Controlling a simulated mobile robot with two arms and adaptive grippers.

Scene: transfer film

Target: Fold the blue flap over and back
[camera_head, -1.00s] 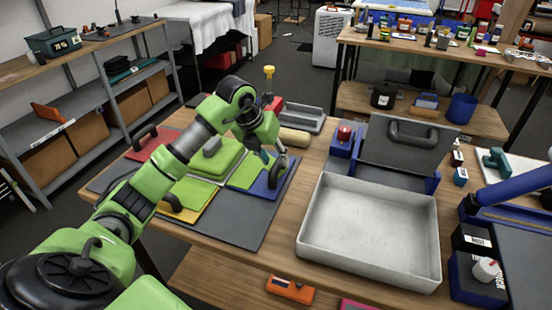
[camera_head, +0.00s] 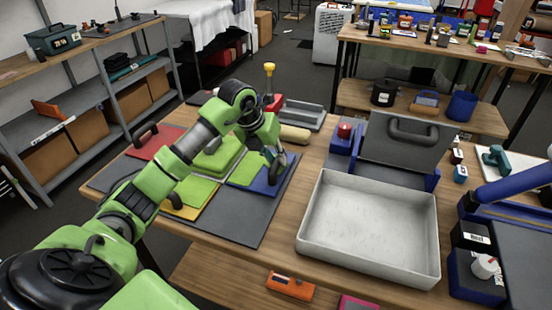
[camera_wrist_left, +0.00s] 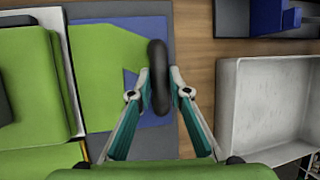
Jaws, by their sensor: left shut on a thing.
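The blue flap (camera_head: 264,188) lies on the dark grey mat (camera_head: 239,222), with a green sheet (camera_head: 246,171) over part of it. My left gripper (camera_head: 275,168) is at the flap's right side. In the left wrist view, the blue flap (camera_wrist_left: 152,119) lies under the fingers, partly covered by the green sheet (camera_wrist_left: 100,70). The gripper's two fingers (camera_wrist_left: 158,93) are on either side of the flap's black handle (camera_wrist_left: 158,62) and shut on it. The flap looks flat. My right gripper is not in view.
Left of the blue flap are a green pad (camera_head: 216,158), a yellow flap (camera_head: 187,212) and a red flap (camera_head: 155,147). A white tray (camera_head: 369,260) stands to the right. A yellow-topped tool (camera_head: 269,69) and a tan roller (camera_head: 294,134) are behind the gripper.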

